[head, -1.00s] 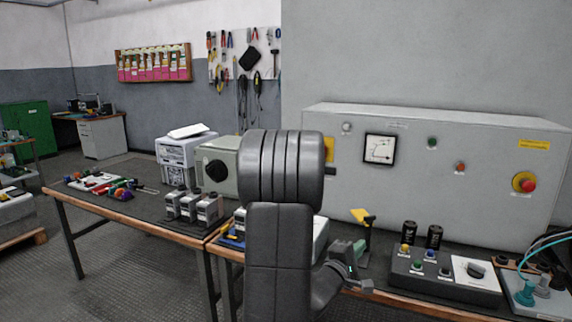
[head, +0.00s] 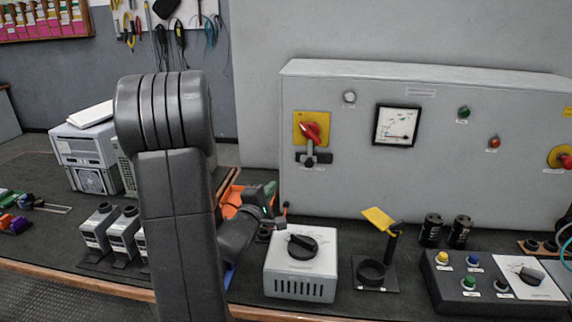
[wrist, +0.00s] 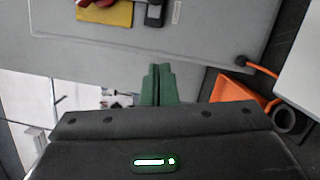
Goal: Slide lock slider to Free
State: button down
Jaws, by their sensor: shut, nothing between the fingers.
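The lock slider (head: 314,159) is a dark horizontal bar with a grey knob on the front of the grey cabinet, just under a red rotary switch (head: 312,133) on a yellow plate (head: 299,124). In the wrist view, the yellow plate (wrist: 105,16) and a dark part of the slider (wrist: 155,14) show at the top edge. My gripper (head: 270,197) is low and left of the slider in the head view, apart from it. In the wrist view its green fingers (wrist: 158,70) are together with nothing between them. Slider labels are too small to read.
Below the panel stand a grey box with a black dial (head: 302,262), a black stand with a yellow flag (head: 375,275) and a button box (head: 470,282). An orange bin (head: 232,203) lies behind my arm. Space directly before the slider looks clear.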

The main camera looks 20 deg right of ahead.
aim_at(311, 167)
jog(key=shift+s, duration=0.15)
jog(key=w+d, duration=0.1)
jog(key=d, duration=0.2)
jog(key=w+d+r, duration=0.1)
jog(key=w+d, duration=0.1)
jog(key=d, duration=0.1)
jog(key=w+d, duration=0.2)
jog(key=d, duration=0.1)
jog(key=shift+w+d+r, duration=0.25)
jog(key=shift+d+r, duration=0.05)
jog(key=shift+d, duration=0.1)
jog(key=shift+s+d, duration=0.2)
jog(key=shift+d, duration=0.15)
jog(key=shift+s+d+b, duration=0.2)
jog(key=shift+s+d, duration=0.3)
jog(key=shift+d, duration=0.25)
jog(key=shift+s+d+b, duration=0.2)
jog(key=shift+s+d, duration=0.25)
jog(key=shift+d, duration=0.3)
jog(key=shift+w, duration=0.1)
